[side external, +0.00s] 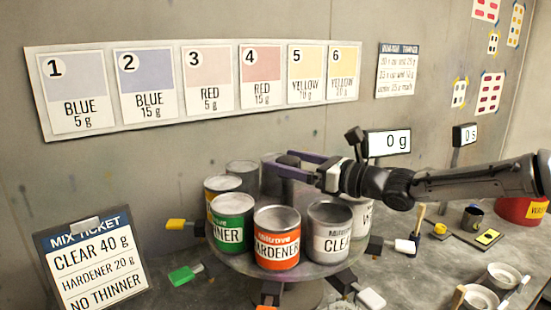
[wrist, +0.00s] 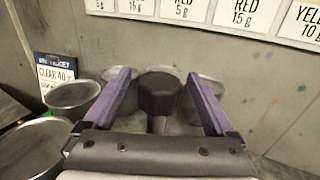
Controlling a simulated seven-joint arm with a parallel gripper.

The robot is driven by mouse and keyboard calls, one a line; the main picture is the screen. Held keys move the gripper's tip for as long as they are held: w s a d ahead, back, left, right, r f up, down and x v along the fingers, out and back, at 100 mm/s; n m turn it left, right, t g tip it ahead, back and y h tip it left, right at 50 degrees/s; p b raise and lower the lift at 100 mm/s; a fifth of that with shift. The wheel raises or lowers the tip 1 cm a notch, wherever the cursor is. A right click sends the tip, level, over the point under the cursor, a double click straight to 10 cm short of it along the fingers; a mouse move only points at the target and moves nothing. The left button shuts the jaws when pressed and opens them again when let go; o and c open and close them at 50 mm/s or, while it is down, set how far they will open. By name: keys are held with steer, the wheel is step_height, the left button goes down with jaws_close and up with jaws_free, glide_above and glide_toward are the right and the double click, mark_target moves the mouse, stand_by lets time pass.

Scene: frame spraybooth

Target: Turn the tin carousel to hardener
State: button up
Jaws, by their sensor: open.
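The hardener tin (side external: 277,238), with an orange label, faces the side camera at the front. The green-labelled thinner tin (side external: 233,236) is to its left and the grey clear tin (side external: 329,232) to its right. My gripper (side external: 287,165) is above the back part of the carousel, with its purple fingers apart. In the wrist view my gripper (wrist: 158,75) is open, and a dark tin (wrist: 159,95) shows between and beyond the fingers. I cannot tell whether they touch it.
A mix ticket (side external: 91,262) stands at the left, reading clear 40 g, hardener 20 g, no thinner. Displays reading 0 g (side external: 390,143) and 5 s (side external: 465,135) are behind my arm. White dishes (side external: 503,277), a dark cup (side external: 472,218) and a red tin (side external: 518,209) are at the right.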

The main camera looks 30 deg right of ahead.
steer(key=shift+x, duration=1.7)
jaws_close()
